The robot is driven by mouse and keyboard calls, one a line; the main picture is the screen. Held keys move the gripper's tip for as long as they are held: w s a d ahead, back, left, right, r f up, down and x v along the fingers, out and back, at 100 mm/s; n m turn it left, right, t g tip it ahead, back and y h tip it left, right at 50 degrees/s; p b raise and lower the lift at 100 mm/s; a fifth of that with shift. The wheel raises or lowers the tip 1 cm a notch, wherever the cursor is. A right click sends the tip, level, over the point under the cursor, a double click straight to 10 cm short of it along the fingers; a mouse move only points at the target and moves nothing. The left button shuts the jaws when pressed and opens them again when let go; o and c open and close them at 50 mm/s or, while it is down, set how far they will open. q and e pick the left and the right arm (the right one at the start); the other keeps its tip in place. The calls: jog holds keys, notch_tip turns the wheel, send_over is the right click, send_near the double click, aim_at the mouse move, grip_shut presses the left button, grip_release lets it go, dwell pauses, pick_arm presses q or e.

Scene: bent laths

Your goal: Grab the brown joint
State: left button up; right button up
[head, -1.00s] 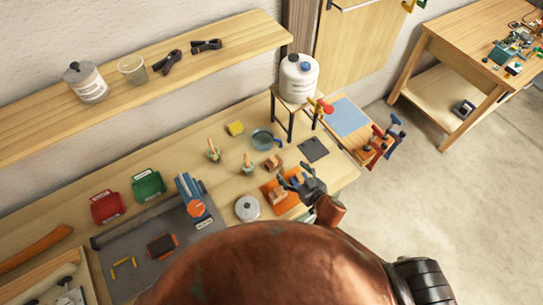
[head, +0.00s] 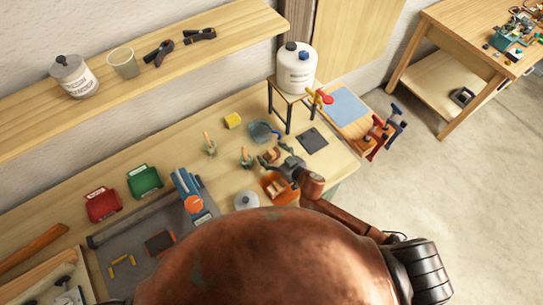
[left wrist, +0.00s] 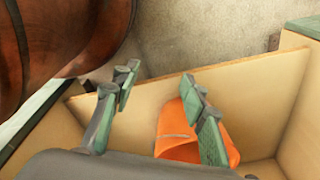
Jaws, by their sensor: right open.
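The brown joint (head: 271,155) appears as a small brown wooden block on the bench in the head view, just beyond the orange tray. My right gripper (head: 268,160) is open with its fingers at the block. Whether they touch it cannot be told, and the fingers partly hide it. Another brown piece (head: 279,187) lies in the orange tray (head: 289,194), below my right gripper. My left gripper (left wrist: 160,90) shows in the left wrist view, open and empty, with an orange object (left wrist: 176,125) behind its right finger.
A blue pan (head: 262,131) and a brush pot (head: 246,158) stand close by the block. A dark pad (head: 313,140) lies to the right. A white jug (head: 296,67) sits on a small stand behind. A round tin (head: 246,201) is left of the tray.

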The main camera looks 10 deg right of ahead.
jog(key=c, duration=1.2)
pick_arm(q)
jog(key=shift+s, duration=0.45)
pick_arm(e)
jog(key=shift+c, duration=0.2)
